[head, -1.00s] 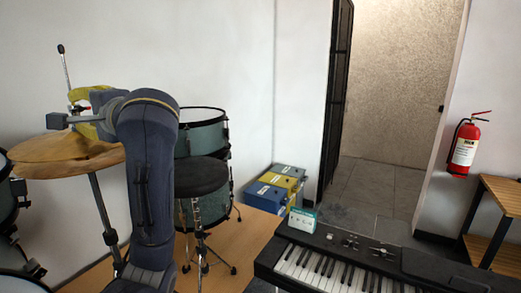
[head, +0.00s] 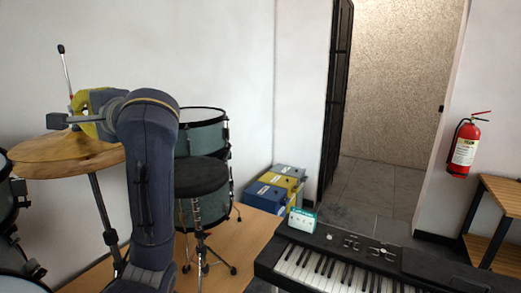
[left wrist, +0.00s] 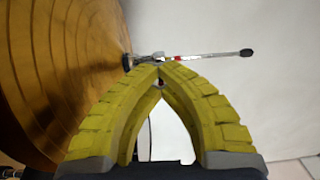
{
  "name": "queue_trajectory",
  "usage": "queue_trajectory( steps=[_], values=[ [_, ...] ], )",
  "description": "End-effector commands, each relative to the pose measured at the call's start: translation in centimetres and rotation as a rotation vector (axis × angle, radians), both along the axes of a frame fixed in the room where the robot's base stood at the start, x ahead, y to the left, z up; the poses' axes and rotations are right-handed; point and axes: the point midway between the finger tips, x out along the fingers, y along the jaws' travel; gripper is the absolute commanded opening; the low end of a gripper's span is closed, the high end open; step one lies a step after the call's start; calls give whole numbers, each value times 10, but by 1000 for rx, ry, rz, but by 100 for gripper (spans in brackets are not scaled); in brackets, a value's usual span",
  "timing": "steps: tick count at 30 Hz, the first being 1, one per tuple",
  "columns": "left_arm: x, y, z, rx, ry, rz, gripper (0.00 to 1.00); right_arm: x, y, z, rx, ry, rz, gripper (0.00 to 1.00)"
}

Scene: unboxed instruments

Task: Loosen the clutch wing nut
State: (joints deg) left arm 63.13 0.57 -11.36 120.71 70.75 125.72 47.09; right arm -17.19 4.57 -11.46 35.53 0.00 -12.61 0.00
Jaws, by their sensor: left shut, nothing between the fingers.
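The hi-hat stand's thin metal rod (head: 67,72) rises from the brass cymbals (head: 62,149) at the left. In the left wrist view the rod (left wrist: 220,54) lies sideways, with the clutch (left wrist: 158,57) and a small red part on it. The wing nut is too small to make out clearly. My left gripper (left wrist: 160,68), with yellow ribbed fingers, is shut with its tips together and nothing between them. Its tips appear right beside the clutch; I cannot tell whether they touch. In the head view my left gripper (head: 76,110) covers the clutch. My right gripper is not in view.
The cymbal's face (left wrist: 60,80) is close to my left fingers. Drums (head: 203,138) and a round black stool seat (head: 201,177) stand behind my arm. A keyboard (head: 350,262) is at lower right. A white wall is behind the stand.

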Motion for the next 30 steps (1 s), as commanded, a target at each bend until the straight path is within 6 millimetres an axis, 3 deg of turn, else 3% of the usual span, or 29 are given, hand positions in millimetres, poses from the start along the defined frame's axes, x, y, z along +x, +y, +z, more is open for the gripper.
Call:
queue_trajectory(
  steps=[5, 18, 30],
  values=[
    [0, 0, 0, -22, -39, 0, 0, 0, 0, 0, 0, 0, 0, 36],
    [0, 0, 0, -201, -351, 0, 0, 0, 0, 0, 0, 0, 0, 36],
    [0, 0, 0, -216, -376, 0, 0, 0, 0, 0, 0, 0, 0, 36]
  ],
)
